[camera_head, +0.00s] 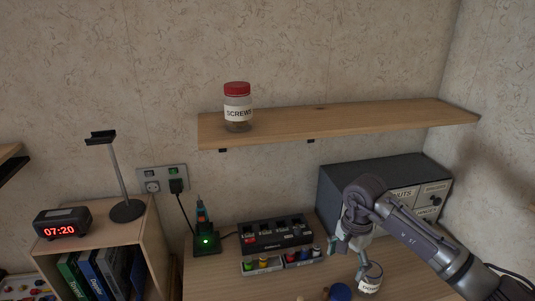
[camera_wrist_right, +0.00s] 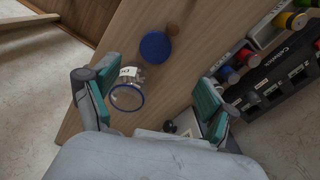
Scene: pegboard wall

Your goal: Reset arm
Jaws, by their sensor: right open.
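My right gripper (camera_head: 352,252) is low over the desk at the lower right of the head view. In the right wrist view its two teal-padded fingers (camera_wrist_right: 150,95) are spread apart, with nothing clamped between them. A small clear jar (camera_wrist_right: 128,92) with a white label and a blue rim shows between the fingers, nearer the left one. In the head view the jar (camera_head: 370,281) is just below and beside the fingertips; I cannot tell whether they touch. A blue disc (camera_wrist_right: 155,46), perhaps a lid, lies on the desk near the jar. My left gripper is not in view.
A grey drawer cabinet (camera_head: 336,184) stands behind my right arm. A black charger rack (camera_head: 275,233) and colored bottles (camera_head: 263,263) are left of the gripper. A shelf (camera_head: 350,119) with a red-capped screws jar (camera_head: 238,107) hangs above. A small brown round object (camera_wrist_right: 172,30) lies near the disc.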

